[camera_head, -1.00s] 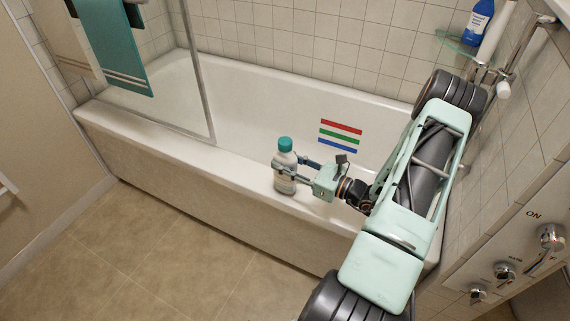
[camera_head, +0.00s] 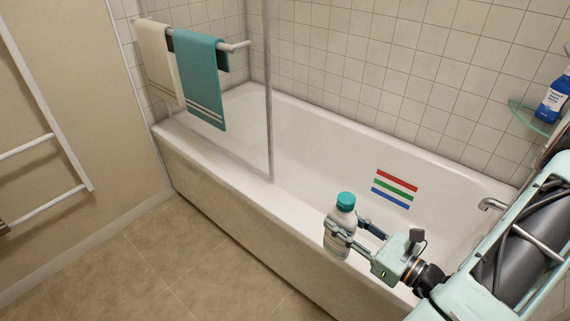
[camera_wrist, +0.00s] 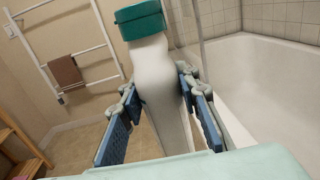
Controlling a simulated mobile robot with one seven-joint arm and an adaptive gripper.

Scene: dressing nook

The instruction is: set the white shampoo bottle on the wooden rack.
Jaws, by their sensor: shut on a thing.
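The white shampoo bottle (camera_head: 340,240) with a teal cap (camera_head: 346,199) is upright at the tub's front rim in the head view. My gripper (camera_head: 346,229) is shut on its body, one finger on each side. In the wrist view the bottle (camera_wrist: 158,80) stands between the blue finger pads and leans slightly in the picture; its base is hidden. I cannot tell whether the base touches the rim. A wooden rack (camera_wrist: 15,150) shows only partly at the lower left of the wrist view.
A white ladder rail (camera_wrist: 85,55) with a brown towel stands by the wall. A blue bottle (camera_head: 552,100) is on a glass shelf. The tiled floor (camera_head: 190,265) is clear.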

